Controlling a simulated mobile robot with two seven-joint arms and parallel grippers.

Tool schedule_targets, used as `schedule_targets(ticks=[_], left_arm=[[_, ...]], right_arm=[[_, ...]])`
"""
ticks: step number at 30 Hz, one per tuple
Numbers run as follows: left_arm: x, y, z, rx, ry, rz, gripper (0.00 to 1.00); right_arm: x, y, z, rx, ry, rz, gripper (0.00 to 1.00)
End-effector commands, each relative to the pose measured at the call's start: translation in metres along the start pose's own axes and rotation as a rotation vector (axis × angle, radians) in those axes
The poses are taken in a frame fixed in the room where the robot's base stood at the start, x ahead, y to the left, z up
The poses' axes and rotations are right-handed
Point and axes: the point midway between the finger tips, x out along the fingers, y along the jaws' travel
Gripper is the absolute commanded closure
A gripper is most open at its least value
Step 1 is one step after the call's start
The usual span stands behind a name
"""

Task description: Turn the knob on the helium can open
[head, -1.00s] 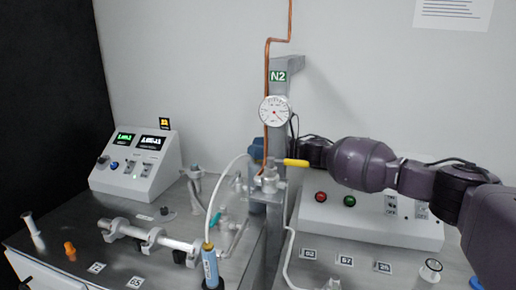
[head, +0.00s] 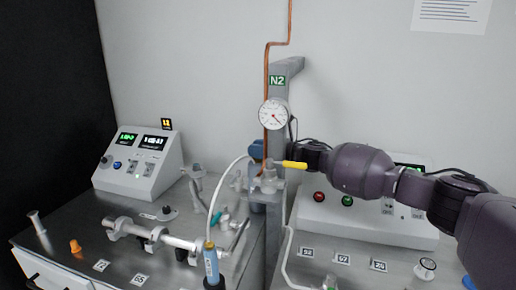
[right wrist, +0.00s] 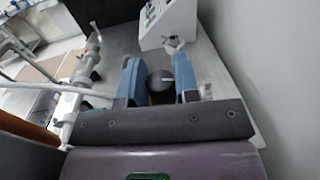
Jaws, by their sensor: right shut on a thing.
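A light blue can (head: 211,266) with a brass-coloured top stands at the lower middle of the head view. A white hose arches from it toward the valve. I see no readable helium label. My right gripper (head: 257,150) reaches in from the right to the grey post, behind a yellow valve handle (head: 294,165). In the right wrist view its blue fingers (right wrist: 160,80) are on either side of a dark round knob (right wrist: 160,84), and they are shut on it. The head view largely hides this contact. My left gripper is not in view.
The grey post bears an N2 sign (head: 278,80) and a round gauge (head: 273,115). A sloped control box (head: 140,165) stands left. A pipe on clamps (head: 150,233) lies on the left table. Another control box (head: 340,215) stands below my right arm.

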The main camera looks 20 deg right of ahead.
Motion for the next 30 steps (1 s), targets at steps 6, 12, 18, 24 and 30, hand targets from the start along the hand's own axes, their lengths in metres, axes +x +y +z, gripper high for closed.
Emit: schedule_targets(ticks=[6,12,18,24,30], left_arm=[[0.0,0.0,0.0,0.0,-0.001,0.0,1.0],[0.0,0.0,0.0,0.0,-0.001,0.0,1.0],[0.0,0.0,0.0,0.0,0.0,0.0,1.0],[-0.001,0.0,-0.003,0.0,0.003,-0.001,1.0],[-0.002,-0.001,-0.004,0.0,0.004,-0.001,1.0]], right_arm=[[0.0,0.0,0.001,0.0,-0.001,0.0,0.51],[0.0,0.0,0.001,0.0,-0.001,0.001,0.46],[-0.005,-0.001,0.0,0.0,0.0,0.0,0.46],[-0.033,-0.001,0.001,0.0,0.001,-0.002,0.46],[-0.07,-0.001,0.0,0.001,0.0,-0.001,0.46]])
